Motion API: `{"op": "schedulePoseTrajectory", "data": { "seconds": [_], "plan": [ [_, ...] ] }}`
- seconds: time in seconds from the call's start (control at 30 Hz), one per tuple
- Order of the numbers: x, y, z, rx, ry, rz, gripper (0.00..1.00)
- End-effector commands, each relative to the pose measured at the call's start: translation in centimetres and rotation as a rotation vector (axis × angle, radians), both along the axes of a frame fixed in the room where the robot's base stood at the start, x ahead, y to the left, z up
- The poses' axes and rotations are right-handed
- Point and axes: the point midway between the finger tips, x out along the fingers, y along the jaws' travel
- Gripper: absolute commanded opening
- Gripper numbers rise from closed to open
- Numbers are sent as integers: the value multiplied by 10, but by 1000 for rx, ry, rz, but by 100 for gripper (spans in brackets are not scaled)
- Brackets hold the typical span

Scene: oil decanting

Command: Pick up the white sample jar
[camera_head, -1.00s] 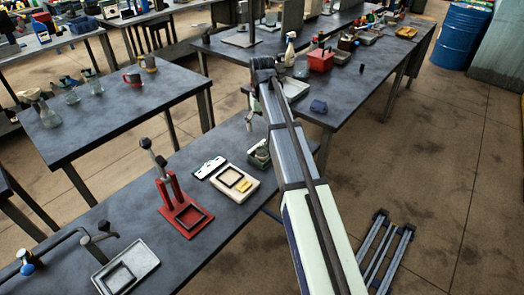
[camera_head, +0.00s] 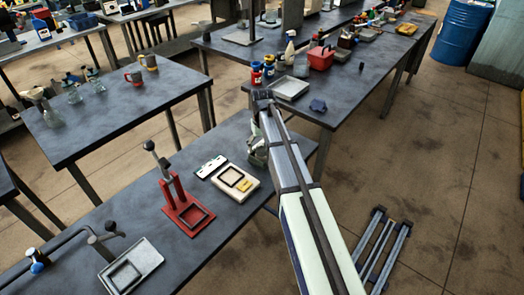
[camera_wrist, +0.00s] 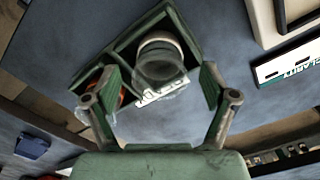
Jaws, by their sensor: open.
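The jar (camera_wrist: 160,62), with a white rim and a glassy, see-through body, stands in a dark green divided tray (camera_wrist: 187,20) in the wrist view. A white labelled piece shows beside its lower edge. My gripper (camera_wrist: 160,82) is open, with one finger on each side of the jar and no clear contact. An orange-red round item (camera_wrist: 121,95) is in the tray by the left finger, partly hidden. In the head view my gripper (camera_head: 256,150) is low over the tray at the bench edge, and the arm mostly hides the jar.
A cream scale-like device (camera_head: 236,182) and a white label card (camera_head: 210,166) lie left of the tray. A red stand (camera_head: 187,212) is further left. A second bench holds a metal tray (camera_head: 291,88), bottles and a red box (camera_head: 320,59). Bare bench lies behind the card.

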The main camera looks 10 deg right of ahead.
Motion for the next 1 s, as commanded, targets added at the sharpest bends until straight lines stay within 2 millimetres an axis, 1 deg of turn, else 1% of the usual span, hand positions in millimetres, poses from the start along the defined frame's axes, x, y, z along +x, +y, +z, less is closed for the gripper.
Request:
{"op": "schedulePoseTrajectory", "data": {
  "seconds": [0.1, 0.3, 0.37, 0.4, 0.47, 0.5, 0.87, 1.0],
  "plan": [
    [0, 0, -3, 0, -1, 0, 84],
    [0, 0, -4, 0, -1, 0, 84],
    [0, 0, -4, 0, -1, 0, 63],
    [0, 0, -4, 0, -1, 0, 49],
    [0, 0, -4, 0, -1, 0, 28],
    [0, 0, -4, 0, -1, 0, 15],
    [0, 0, -3, 0, -1, 0, 15],
    [0, 0, 0, 0, -1, 0, 15]
  ]
}}
